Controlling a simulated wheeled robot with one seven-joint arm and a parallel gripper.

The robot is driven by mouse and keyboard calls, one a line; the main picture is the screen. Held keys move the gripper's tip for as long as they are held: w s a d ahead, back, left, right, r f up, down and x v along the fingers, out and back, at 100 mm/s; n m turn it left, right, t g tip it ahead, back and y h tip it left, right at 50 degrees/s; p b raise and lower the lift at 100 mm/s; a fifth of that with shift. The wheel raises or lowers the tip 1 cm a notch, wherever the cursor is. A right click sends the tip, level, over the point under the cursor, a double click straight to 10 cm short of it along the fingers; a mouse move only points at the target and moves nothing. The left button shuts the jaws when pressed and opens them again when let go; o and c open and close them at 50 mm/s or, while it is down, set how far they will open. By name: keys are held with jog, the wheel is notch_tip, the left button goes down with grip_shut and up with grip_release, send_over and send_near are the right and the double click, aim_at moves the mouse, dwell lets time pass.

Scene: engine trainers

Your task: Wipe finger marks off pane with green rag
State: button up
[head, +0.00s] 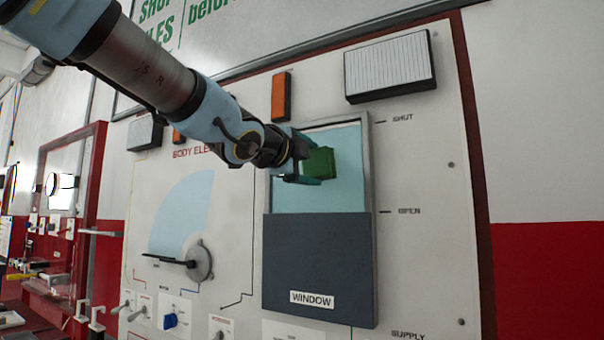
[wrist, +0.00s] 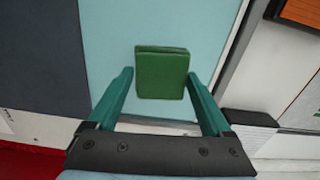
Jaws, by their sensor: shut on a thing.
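The green rag (head: 320,163) is a folded, block-like pad. My gripper (head: 303,161) is shut on it, with a teal finger on each side. In the wrist view the rag (wrist: 161,76) sits between the fingertips of my gripper (wrist: 160,80). The pane (head: 344,195) is light blue and upright in a metal frame, above a dark panel marked WINDOW. The rag is in front of the pane; I cannot tell whether it touches. The pane also fills the middle of the wrist view (wrist: 115,25). I see no clear finger marks; my gripper and rag hide part of the pane.
The dark lower panel (head: 318,265) lies below the pane. A grey louvred box (head: 390,67) and an orange lamp (head: 281,97) stick out above it. A wiper arm on a round hub (head: 198,263) is at left. The board right of the frame is mostly flat.

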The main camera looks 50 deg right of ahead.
aim_at(328, 164)
jog(key=shift+s+d+f+b, duration=0.1)
jog(key=shift+s+d+b, duration=0.15)
jog(key=shift+s+b, duration=0.6)
jog(key=shift+s+d+f+b, duration=0.1)
jog(key=shift+s+d+b, duration=0.1)
jog(key=shift+s+b, duration=0.65)
jog(key=shift+s+d+b, duration=0.1)
jog(key=shift+s+b, duration=0.3)
jog(key=shift+b, duration=0.2)
jog(key=shift+s+r, duration=0.15)
jog(key=shift+w+r+p, duration=0.2)
jog(key=shift+w+p, duration=0.25)
jog(key=shift+p, duration=0.2)
jog(key=w+p, duration=0.2)
jog(key=shift+w+a+p, duration=0.25)
jog(key=shift+a+p, duration=0.1)
jog(key=shift+p, duration=0.05)
jog(key=shift+w+a+f+p, duration=0.1)
jog(key=shift+w+p, duration=0.2)
jog(key=shift+w, duration=0.1)
